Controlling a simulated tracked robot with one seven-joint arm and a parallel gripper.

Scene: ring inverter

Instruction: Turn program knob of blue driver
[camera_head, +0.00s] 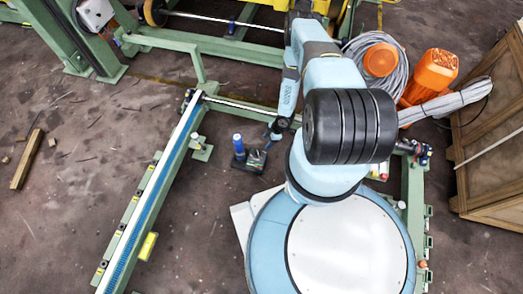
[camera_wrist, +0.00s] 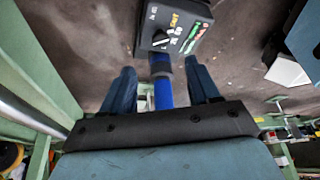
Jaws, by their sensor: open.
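The blue driver stands on the floor in the head view, with a blue upright handle (camera_head: 238,144) and a dark base (camera_head: 249,160). In the wrist view its blue body (camera_wrist: 163,93) shows between my fingers, and its dark control panel (camera_wrist: 172,27) lies beyond the fingertips. The program knob (camera_wrist: 162,39) is a small black knob with a light mark on that panel, near coloured labels. My gripper (camera_wrist: 160,67) is open, with one blue finger on each side of the driver's body and visible gaps. The fingertips stop short of the knob in the picture.
A green rail (camera_head: 150,205) runs along the left of the driver. An orange motor (camera_head: 430,76), coiled grey cable (camera_head: 372,45) and a wooden crate (camera_head: 490,130) stand on the right.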

